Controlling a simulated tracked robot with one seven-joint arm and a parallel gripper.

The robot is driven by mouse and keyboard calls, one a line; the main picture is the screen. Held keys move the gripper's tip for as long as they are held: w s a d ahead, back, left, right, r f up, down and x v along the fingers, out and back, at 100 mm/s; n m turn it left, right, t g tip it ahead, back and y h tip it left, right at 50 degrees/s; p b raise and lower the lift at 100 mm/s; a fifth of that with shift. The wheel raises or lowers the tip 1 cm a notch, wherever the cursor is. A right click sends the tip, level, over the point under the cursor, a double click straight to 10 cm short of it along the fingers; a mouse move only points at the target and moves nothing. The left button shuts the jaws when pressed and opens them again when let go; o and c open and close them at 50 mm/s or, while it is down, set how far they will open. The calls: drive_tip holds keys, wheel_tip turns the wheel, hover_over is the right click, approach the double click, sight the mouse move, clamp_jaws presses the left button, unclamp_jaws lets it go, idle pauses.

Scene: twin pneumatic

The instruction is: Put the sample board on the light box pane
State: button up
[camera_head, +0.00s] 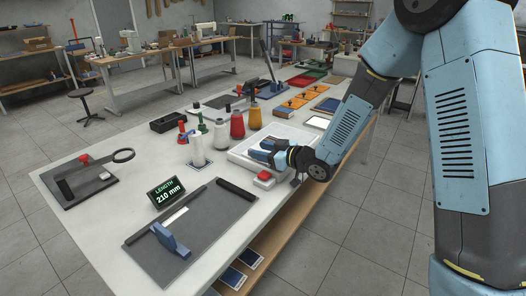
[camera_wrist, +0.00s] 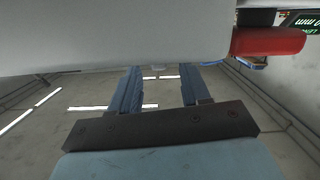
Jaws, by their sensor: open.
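A white light box (camera_head: 235,157) with a raised rim and a pale pane stands at the right edge of the long table, right of the middle. My gripper (camera_head: 262,150) is low over its pane, pointing left, its blue fingers spread. In the wrist view my gripper (camera_wrist: 157,80) shows two parted fingers with nothing visible between them. A broad pale surface fills the top of that view; I cannot tell which part it is. I cannot identify the sample board for certain; a white dark-edged panel (camera_head: 318,122) lies beyond the light box.
A red-topped box (camera_head: 265,179) sits beside the light box's near corner. A length display (camera_head: 166,192) reads 210 mm, near a grey measuring board (camera_head: 200,240). Framed panels (camera_head: 240,272) lie on the lower shelf.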

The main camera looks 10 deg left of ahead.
drive_tip(key=shift+s+f, duration=0.2)
drive_tip(key=shift+f, duration=0.3)
drive_tip(key=shift+w+r, duration=0.1)
drive_tip(key=shift+r, duration=0.15)
drive_tip(key=s+d+r+m+t+h, duration=0.15)
drive_tip(key=d+r+m+h, duration=0.4)
drive_tip(key=d, duration=1.05)
drive_tip(key=s+d+r+m+t+h, duration=0.1)
drive_tip(key=d+r+m+t+h, duration=0.15)
drive_tip(key=d+r+h, duration=0.9)
drive_tip(key=s+d+r+m+g+y, duration=0.1)
drive_tip(key=s+d+m+y, duration=0.15)
drive_tip(key=s+d, duration=0.7)
drive_tip(key=s+d+r+m+g, duration=0.1)
drive_tip(key=s+m, duration=0.1)
drive_tip(key=s, duration=0.4)
drive_tip(key=s+d+r+m+g, duration=0.1)
drive_tip(key=s+m+g, duration=0.1)
drive_tip(key=s, duration=0.5)
drive_tip(key=shift+s+d+g, duration=0.25)
drive_tip(key=shift+d+g, duration=0.05)
drive_tip(key=shift+d, duration=0.05)
